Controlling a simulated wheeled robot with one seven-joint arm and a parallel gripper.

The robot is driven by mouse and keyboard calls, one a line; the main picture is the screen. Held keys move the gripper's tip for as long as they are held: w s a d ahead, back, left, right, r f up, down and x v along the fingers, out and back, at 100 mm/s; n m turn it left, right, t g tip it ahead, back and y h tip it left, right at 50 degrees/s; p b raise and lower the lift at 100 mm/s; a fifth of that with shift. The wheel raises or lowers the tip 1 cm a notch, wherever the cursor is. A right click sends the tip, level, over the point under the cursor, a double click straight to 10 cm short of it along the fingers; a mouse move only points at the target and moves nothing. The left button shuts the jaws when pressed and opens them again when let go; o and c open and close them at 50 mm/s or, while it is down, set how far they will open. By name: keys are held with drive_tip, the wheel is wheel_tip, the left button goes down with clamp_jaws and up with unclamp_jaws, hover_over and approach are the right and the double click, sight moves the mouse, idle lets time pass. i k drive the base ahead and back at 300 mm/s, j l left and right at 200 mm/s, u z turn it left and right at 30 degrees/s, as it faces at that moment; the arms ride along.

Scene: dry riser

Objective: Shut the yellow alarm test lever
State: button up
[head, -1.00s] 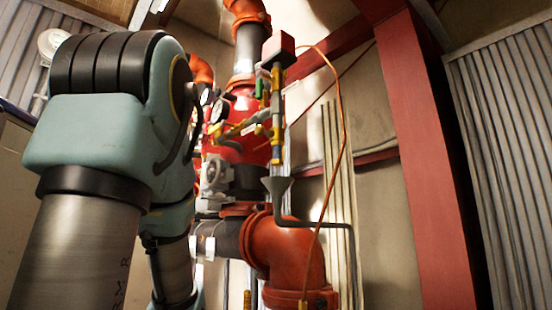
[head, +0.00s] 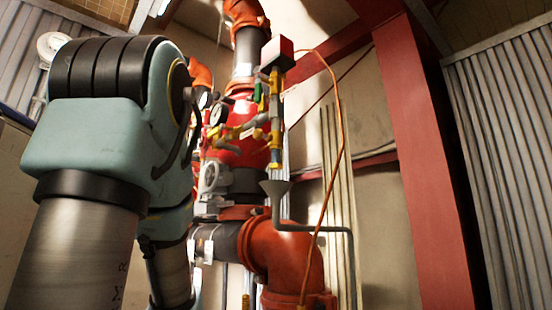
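The red riser valve (head: 240,150) stands in the middle of the head view with small trim pipework on its front. Several small yellow parts show there, including a yellow fitting (head: 275,138) on the vertical trim pipe. I cannot tell for certain which yellow part is the alarm test lever, or whether it is open or shut. A green handle (head: 259,92) sits above them. My arm fills the left side and hides part of the pipework's left. My gripper is out of view.
Large orange pipe elbows (head: 285,250) run below the valve. A grey drain funnel (head: 275,188) stands under the trim pipe. A thin orange line (head: 340,130) loops at the right. A red steel column (head: 425,160) stands further right, before corrugated wall panels.

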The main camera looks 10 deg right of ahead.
sight(213, 132)
drive_tip(key=l+u, duration=0.15)
drive_tip(key=u, duration=0.3)
drive_tip(key=k+l+u, duration=0.1)
drive_tip(key=u, duration=0.8)
drive_tip(key=k+l+u, duration=0.1)
drive_tip(key=u, duration=0.35)
